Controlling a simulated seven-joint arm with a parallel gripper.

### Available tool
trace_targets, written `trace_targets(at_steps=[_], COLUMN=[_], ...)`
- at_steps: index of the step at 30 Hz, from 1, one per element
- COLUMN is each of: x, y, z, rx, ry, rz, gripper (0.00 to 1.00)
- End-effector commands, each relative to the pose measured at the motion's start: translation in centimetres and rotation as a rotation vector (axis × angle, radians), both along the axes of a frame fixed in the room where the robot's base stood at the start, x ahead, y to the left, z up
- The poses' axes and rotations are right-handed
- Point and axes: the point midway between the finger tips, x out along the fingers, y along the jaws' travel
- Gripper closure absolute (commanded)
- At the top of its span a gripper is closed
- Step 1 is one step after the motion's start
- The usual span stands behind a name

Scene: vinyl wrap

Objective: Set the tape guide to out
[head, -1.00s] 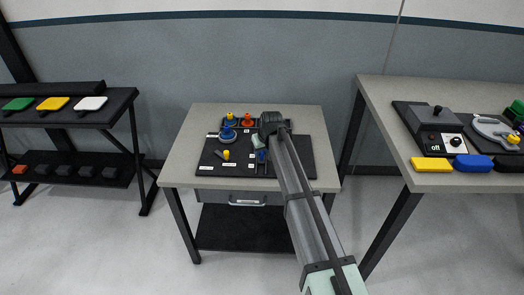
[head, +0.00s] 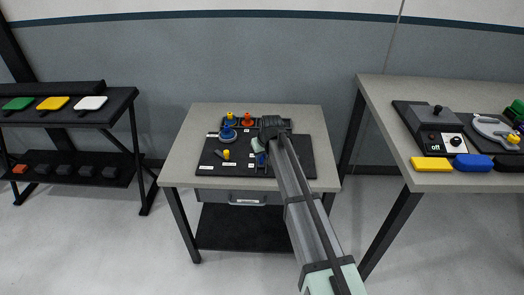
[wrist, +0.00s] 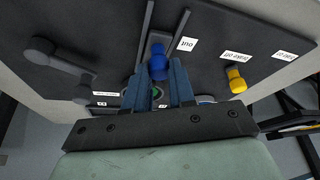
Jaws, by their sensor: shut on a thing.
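The tape guide looks to be the blue knob (wrist: 159,62) on a dark slot in the wrist view. A white "out" label (wrist: 187,44) lies just right of it. My gripper (wrist: 161,72) is shut on this blue knob, with a blue-grey finger on each side. My arm hides part of the panel's right side.
A yellow knob (wrist: 236,79) with a "brake off" label stands to the right in the wrist view. A grey lever (wrist: 60,65) lies to the left in the wrist view.

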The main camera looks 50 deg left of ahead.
Motion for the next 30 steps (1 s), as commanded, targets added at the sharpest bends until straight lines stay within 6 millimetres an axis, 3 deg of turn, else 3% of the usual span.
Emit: trace_targets(at_steps=[4, 14, 15, 21, 30], x=[-1.9, -2.2, -2.3, -2.2, -2.1], y=[-2.0, -2.3, -2.3, -2.2, -2.1], z=[0.0, -0.1, -0.1, 0.0, 0.1], rx=[0.0, -0.004, -0.005, -0.002, -0.001], ry=[0.001, 0.003, 0.005, 0.003, 0.001], rz=[0.001, 0.001, 0.001, 0.001, 0.0], gripper=[1.0, 1.0, 0.72, 0.53, 0.5])
